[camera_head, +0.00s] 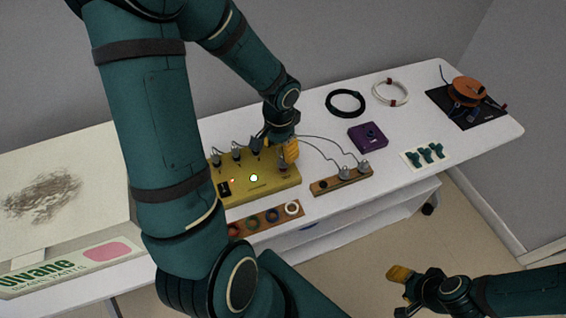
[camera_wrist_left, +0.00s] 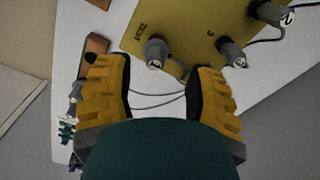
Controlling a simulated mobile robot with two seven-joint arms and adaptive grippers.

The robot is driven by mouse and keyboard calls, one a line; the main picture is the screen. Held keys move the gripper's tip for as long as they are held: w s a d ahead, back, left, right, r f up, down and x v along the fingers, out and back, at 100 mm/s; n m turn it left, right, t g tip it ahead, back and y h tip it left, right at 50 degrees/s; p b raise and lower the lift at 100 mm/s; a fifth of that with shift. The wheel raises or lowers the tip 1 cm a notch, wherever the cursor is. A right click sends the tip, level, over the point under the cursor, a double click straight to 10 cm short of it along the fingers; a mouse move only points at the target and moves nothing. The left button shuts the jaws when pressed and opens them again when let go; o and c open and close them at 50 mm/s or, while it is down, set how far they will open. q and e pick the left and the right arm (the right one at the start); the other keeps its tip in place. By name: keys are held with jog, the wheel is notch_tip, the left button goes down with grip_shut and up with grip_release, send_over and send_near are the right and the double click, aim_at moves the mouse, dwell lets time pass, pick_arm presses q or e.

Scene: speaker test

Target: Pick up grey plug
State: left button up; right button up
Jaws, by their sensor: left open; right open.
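Several grey plugs stand along the back of a yellow test box (camera_head: 262,190); one plug (camera_head: 237,153) shows left of my left gripper (camera_head: 285,152). My left gripper is open over the box's right end. In the left wrist view, its yellow fingers (camera_wrist_left: 160,72) are spread, with a grey plug (camera_wrist_left: 155,50) just beyond and between their tips. Another grey plug (camera_wrist_left: 232,53) stands to the right, and one marked 2 (camera_wrist_left: 268,12) is farther up. Grey plugs (camera_head: 345,174) also sit on a wooden strip (camera_head: 330,184). My right gripper (camera_head: 403,290) is open and empty, off the table's front.
Thin cables run from the box to the wooden strip. A purple box (camera_head: 368,137), black cable coil (camera_head: 345,102), white coil (camera_head: 390,92) and orange reel (camera_head: 468,90) lie right. A ring strip (camera_head: 262,219) lies in front; a large white box (camera_head: 60,190) is left.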

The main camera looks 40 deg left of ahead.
aim_at(283, 156)
pick_arm(q)
jog(key=f, duration=0.1)
jog(key=f+b, duration=0.1)
jog(key=f, duration=0.3)
jog(key=shift+w+d+b, duration=0.25)
jog(key=shift+w+b, duration=0.1)
jog(key=shift+b, duration=0.05)
jog(key=shift+r, duration=0.1)
jog(key=shift+c, duration=0.3)
grip_shut()
